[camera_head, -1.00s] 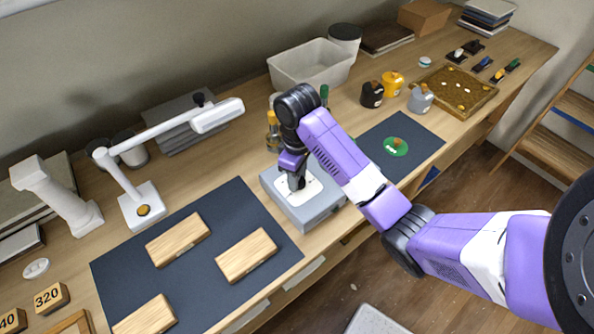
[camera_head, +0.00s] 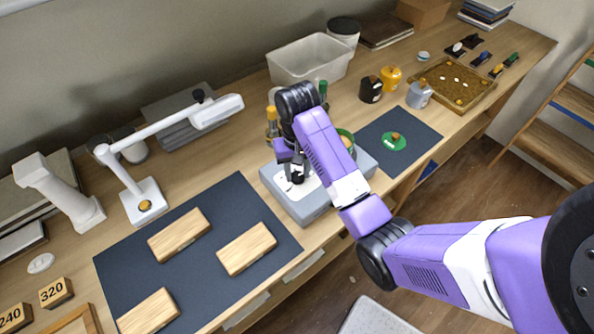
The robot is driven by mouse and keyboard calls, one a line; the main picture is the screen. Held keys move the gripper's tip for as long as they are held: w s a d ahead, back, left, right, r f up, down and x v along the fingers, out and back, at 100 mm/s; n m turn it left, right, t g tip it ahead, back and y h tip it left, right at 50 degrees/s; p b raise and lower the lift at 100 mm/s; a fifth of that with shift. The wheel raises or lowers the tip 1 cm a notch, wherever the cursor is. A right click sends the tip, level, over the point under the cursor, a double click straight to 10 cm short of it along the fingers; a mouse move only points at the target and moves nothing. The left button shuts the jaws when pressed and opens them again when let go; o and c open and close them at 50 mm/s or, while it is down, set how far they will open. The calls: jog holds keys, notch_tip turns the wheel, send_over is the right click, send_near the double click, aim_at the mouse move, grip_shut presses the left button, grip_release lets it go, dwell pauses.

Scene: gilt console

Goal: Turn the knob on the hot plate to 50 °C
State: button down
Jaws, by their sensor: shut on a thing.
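The hot plate (camera_head: 304,207) is a grey box with a white top panel, standing near the front edge of the bench in the middle of the view. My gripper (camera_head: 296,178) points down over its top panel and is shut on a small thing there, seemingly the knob. A green round thing (camera_head: 347,138) shows partly behind my arm, at the back right of the hot plate.
A dark mat with wooden blocks (camera_head: 247,247) lies to the left. A white lamp (camera_head: 143,200) stands behind it. A blue-grey mat (camera_head: 420,150) with a green disc lies to the right. A white bin (camera_head: 312,62) and small bottles (camera_head: 272,122) stand behind.

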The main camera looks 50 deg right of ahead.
jog(key=shift+m, duration=0.7)
jog(key=c, duration=0.9)
grip_release()
jog(key=shift+c, duration=0.2)
